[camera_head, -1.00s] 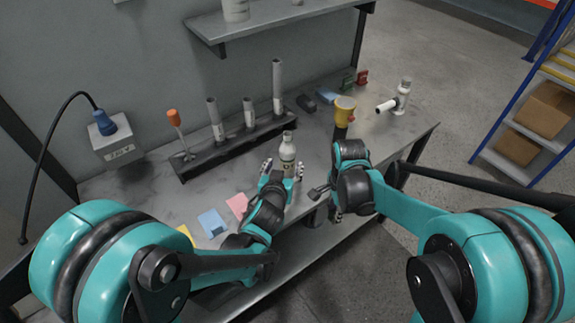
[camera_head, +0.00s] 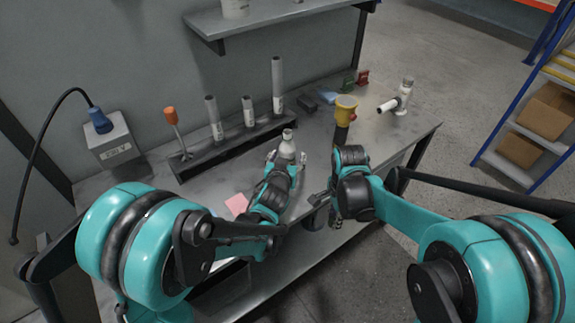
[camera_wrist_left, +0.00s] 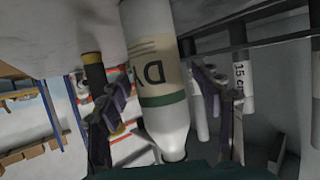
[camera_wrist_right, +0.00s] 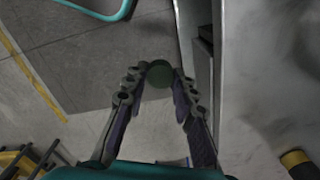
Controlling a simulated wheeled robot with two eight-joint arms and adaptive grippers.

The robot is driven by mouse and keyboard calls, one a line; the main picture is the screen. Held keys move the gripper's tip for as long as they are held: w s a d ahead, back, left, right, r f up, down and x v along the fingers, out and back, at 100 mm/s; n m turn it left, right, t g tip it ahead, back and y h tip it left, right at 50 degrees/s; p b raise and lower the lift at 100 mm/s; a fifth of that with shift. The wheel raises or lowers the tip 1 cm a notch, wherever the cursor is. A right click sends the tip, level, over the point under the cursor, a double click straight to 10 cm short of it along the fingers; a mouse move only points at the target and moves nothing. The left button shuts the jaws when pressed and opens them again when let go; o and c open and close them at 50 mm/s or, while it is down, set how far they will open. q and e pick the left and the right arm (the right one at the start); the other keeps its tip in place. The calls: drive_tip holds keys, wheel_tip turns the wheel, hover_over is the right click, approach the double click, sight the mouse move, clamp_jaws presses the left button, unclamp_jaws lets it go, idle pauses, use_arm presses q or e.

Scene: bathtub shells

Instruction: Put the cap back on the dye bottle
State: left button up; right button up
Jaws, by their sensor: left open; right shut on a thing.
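The dye bottle (camera_head: 287,147) is white and stands upright near the front of the grey bench. In the left wrist view the bottle (camera_wrist_left: 160,75) shows a cream label with "DY" and a green band. My left gripper (camera_head: 287,160) is open, with its fingers on either side of the bottle; gaps show between them and the bottle in the left wrist view. My right gripper (camera_wrist_right: 158,88) is shut on a dark green round cap (camera_wrist_right: 159,74), off the bench's front edge. In the head view the cap is too small to make out beside the right gripper (camera_head: 325,208).
A rack (camera_head: 235,145) with several grey tubes stands behind the bottle, with an orange-handled tool (camera_head: 172,122) at its left. A pink card (camera_head: 237,204) lies left of my left gripper.

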use_arm(q)
drive_tip(key=shift+r, duration=0.1)
use_arm(e)
drive_tip(key=shift+r, duration=0.1)
use_arm(q)
drive_tip(key=c, duration=1.4)
drive_tip(key=shift+r, duration=0.1)
